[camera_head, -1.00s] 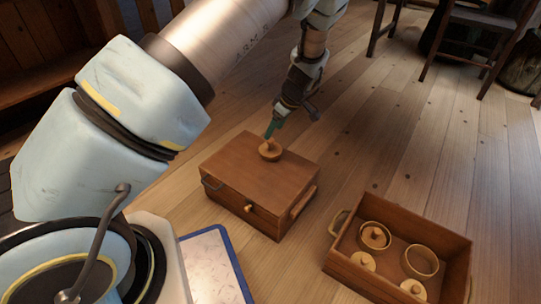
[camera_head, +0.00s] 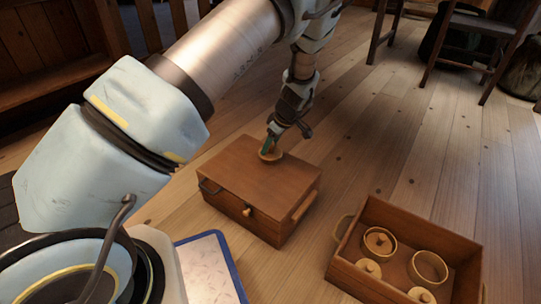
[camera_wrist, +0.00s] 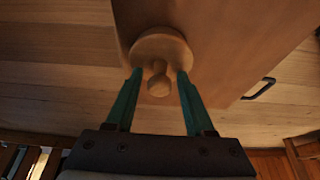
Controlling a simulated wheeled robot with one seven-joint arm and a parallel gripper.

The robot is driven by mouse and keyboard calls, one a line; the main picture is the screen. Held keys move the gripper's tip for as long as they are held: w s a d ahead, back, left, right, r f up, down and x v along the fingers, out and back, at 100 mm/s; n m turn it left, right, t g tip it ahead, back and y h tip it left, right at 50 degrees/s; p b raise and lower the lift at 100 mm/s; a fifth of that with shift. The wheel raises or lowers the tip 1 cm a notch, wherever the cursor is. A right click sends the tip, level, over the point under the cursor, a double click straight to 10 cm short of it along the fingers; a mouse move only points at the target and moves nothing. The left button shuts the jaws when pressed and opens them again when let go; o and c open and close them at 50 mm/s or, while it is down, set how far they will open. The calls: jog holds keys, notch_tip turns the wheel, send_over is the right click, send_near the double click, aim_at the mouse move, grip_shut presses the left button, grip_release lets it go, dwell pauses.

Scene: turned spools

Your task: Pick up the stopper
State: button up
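The stopper (camera_head: 271,156) is a pale turned wooden disc with a round knob. It sits on top of a closed brown wooden box (camera_head: 250,185). In the wrist view the stopper's disc (camera_wrist: 160,47) and knob (camera_wrist: 159,86) show clearly. My gripper (camera_head: 268,148) is low over the stopper. In the wrist view my gripper's two green fingers (camera_wrist: 159,74) are apart, one on each side of the knob, with a gap to it. Their tips reach the near edge of the disc; I cannot tell if they touch it.
An open wooden crate (camera_head: 381,208) at the right holds several turned wooden pieces, including a ring (camera_head: 428,265). Chairs (camera_head: 470,50) stand at the back right. The floor (camera_head: 370,140) behind the crate is clear.

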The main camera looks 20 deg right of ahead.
grip_shut()
dwell(0.5)
